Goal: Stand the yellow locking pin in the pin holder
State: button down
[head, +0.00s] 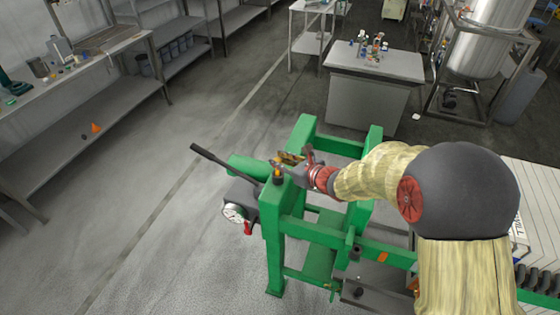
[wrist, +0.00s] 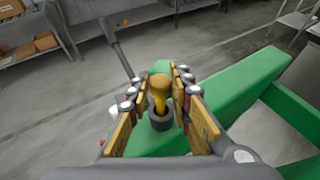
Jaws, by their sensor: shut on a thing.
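The yellow locking pin (wrist: 160,86) is between the fingers of my gripper (wrist: 155,80) in the wrist view, its rounded head uppermost. My gripper is shut on it. The pin holder, a dark grey round cup (wrist: 161,121), sits on the green frame right below. The pin's lower part shows in the cup's mouth; how deep it reaches, I cannot tell. In the head view my gripper (head: 287,160) is at the top of the green post, over the dark holder (head: 277,180). The pin is too small there to make out clearly.
The green press frame (head: 275,230) carries a black lever (head: 225,162) and a round gauge (head: 234,213) on its left side. A grey bench (head: 374,75) with small items stands behind. Shelves line the left wall. The floor at left is clear.

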jog(key=c, duration=1.5)
grip_release()
jog(key=shift+c, duration=0.2)
jog(key=v, duration=1.2)
